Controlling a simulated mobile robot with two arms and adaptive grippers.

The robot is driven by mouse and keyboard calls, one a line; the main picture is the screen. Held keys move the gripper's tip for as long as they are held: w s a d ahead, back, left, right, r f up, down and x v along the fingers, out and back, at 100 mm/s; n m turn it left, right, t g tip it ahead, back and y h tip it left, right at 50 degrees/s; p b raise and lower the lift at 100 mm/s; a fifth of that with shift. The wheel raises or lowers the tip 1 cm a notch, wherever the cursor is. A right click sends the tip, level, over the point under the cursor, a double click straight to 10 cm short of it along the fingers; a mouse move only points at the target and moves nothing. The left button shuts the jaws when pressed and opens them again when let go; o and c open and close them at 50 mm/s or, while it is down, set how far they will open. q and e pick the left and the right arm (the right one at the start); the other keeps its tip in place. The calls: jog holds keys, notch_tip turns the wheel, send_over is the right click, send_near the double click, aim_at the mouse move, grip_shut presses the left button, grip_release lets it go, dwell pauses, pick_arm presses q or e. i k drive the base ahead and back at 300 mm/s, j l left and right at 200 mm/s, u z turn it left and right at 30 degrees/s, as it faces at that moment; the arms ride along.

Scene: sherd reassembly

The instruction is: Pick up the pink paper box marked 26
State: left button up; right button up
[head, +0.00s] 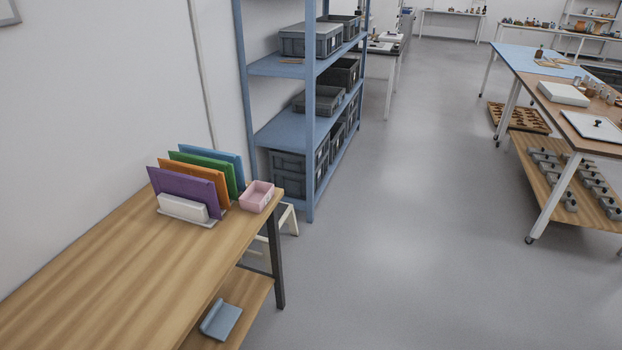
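A small pink open-topped box (257,196) stands on the wooden table (110,262), near its far right corner. It is upright, and no number can be read on it from here. It sits just right of a rack of coloured folders. Neither of my grippers shows in the head view.
Purple, orange, green and blue folders (182,192) stand in a holder left of the box. A blue shelf unit (311,180) with grey crates rises behind the table. A blue-grey object (221,318) lies on the lower shelf. The grey floor (400,230) is clear. A worktable (545,78) stands at right.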

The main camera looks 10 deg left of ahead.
aim_at(258, 196)
jog(key=i+l+z, duration=0.25)
jog(key=i, duration=0.65)
jog(key=i+l+z, duration=0.1)
jog(key=i+z, duration=0.15)
jog(key=i, duration=0.65)
jog(key=i+u, duration=0.25)
jog(key=u, duration=0.15)
jog(key=i+l+u, duration=0.1)
jog(key=i+u, duration=0.15)
jog(key=u, duration=0.15)
jog(key=i+l+u, duration=0.15)
jog(key=u, duration=0.25)
jog(key=i+l+u, duration=0.25)
jog(key=u, duration=0.15)
